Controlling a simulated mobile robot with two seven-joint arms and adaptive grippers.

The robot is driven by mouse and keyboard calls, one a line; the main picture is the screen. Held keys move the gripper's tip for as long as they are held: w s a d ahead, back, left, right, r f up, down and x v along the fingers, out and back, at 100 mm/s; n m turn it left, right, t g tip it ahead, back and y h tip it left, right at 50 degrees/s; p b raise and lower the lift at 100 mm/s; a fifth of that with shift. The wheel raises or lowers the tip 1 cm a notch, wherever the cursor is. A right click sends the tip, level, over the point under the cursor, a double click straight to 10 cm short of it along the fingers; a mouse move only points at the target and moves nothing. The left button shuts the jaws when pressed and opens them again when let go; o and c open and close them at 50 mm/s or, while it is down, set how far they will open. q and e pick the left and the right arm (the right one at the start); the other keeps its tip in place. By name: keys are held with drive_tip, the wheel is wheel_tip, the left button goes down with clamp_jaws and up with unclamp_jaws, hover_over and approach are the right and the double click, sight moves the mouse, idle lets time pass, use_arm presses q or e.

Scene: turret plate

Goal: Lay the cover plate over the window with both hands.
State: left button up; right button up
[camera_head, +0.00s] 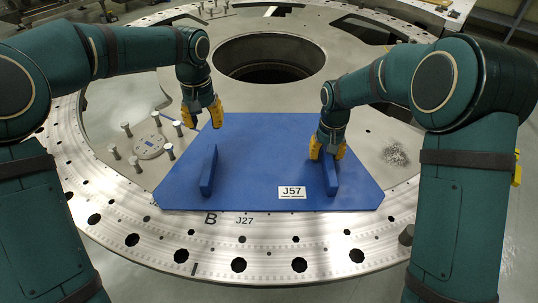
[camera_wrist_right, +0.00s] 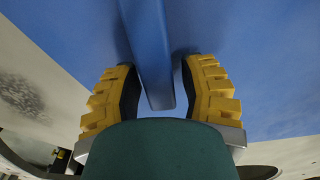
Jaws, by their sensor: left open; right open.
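The blue cover plate (camera_head: 262,165) lies across the front of the turret's metal ring, with a white J57 label on it. It has a left handle (camera_head: 208,172) and a right handle (camera_head: 330,178). My left gripper (camera_head: 202,116) is open and empty, beyond the far end of the left handle and apart from it. My right gripper (camera_head: 328,151) is open at the far part of the right handle. In the right wrist view its yellow fingers (camera_wrist_right: 160,95) stand on both sides of the handle bar (camera_wrist_right: 150,50), with gaps. I cannot make out a window under the plate.
A large round opening (camera_head: 268,58) lies behind the plate. Several upright pins stand around a small round disc (camera_head: 150,147) at the left. Small metal bits (camera_head: 395,155) lie in a pile at the right. The ring (camera_head: 265,250) carries bolt holes and B and J27 marks.

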wheel_tip(320, 180, up, 12)
idle(0.4)
wheel_tip(320, 180, up, 7)
drive_tip(key=p, duration=0.7)
drive_tip(key=shift+f, duration=0.15)
idle(0.4)
wheel_tip(320, 180, up, 8)
drive_tip(key=p, duration=0.7)
idle(0.4)
